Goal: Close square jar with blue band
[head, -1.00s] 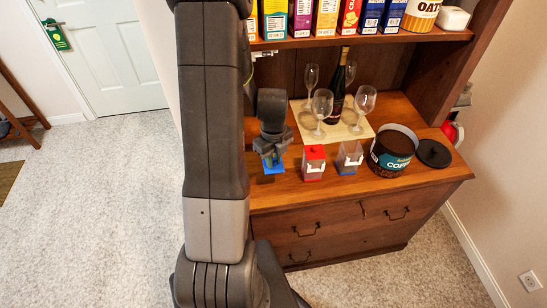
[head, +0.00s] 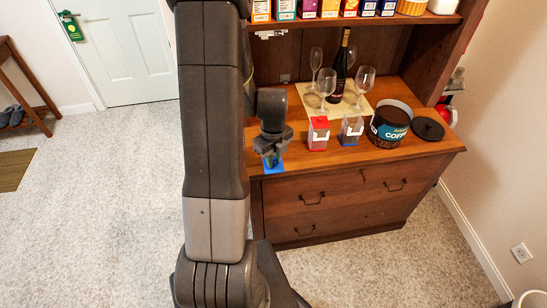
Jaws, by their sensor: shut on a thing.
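The clear square jar with the blue band (head: 351,131) stands upright on the wooden counter, with blue low on its sides. Its top shows no lid. My gripper (head: 271,155) is over the counter's front left part, left of the jars. It is shut on a flat blue square piece, seemingly a lid (head: 273,167), which shows below the fingers. The fingertips are small here, and their exact grip is unclear. A similar square jar with a red top (head: 318,132) stands between my gripper and the blue-banded jar.
A dark coffee canister (head: 389,125) stands open right of the jars, with a round black lid (head: 428,129) beside it. Wine glasses (head: 326,84) and a dark bottle (head: 340,66) stand behind on a pale mat (head: 301,92). A shelf of boxes (head: 330,10) hangs above.

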